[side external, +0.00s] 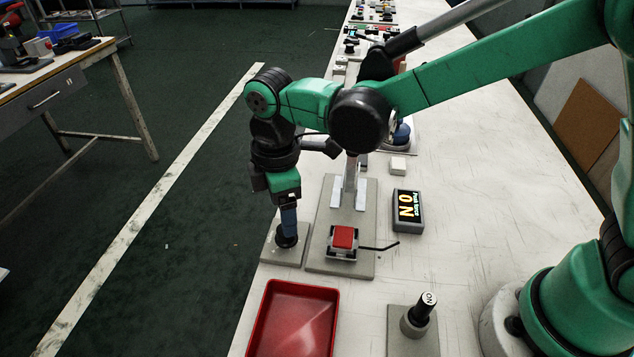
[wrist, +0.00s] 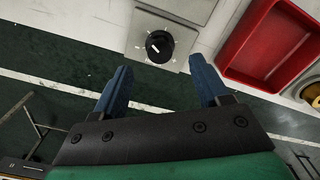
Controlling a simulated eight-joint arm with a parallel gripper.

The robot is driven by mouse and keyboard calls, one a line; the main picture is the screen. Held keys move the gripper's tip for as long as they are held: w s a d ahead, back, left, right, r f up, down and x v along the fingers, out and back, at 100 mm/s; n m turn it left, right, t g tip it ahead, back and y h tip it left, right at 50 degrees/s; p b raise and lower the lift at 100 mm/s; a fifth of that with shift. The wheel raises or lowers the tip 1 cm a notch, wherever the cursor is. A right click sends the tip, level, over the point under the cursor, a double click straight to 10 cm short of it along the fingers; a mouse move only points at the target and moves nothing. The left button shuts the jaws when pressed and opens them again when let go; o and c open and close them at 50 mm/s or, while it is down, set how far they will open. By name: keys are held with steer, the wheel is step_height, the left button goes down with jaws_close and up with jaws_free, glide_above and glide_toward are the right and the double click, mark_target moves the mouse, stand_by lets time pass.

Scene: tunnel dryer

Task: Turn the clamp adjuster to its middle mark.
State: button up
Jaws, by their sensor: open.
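The clamp adjuster appears to be the round black knob (wrist: 159,44) with a white pointer line, on a grey plate with small white marks around it. In the wrist view the pointer slants to the lower left. In the side view the knob (side external: 287,241) is partly hidden under my gripper (side external: 288,231), which points down at it. In the wrist view, the two blue fingers of my gripper (wrist: 163,70) are wide apart with nothing between them. The knob lies just beyond the fingertips in that view; whether they touch it I cannot tell.
A red tray (side external: 264,322) lies in front, also in the wrist view (wrist: 246,70). The bench's right side is clear.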

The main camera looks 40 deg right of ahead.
steer(key=shift+f, duration=2.05)
jaws_close()
steer(key=shift+m, duration=0.3)
steer(key=m, duration=0.5)
steer(key=shift+m, duration=0.3)
steer(key=m, duration=0.4)
steer(key=shift+m, duration=0.4)
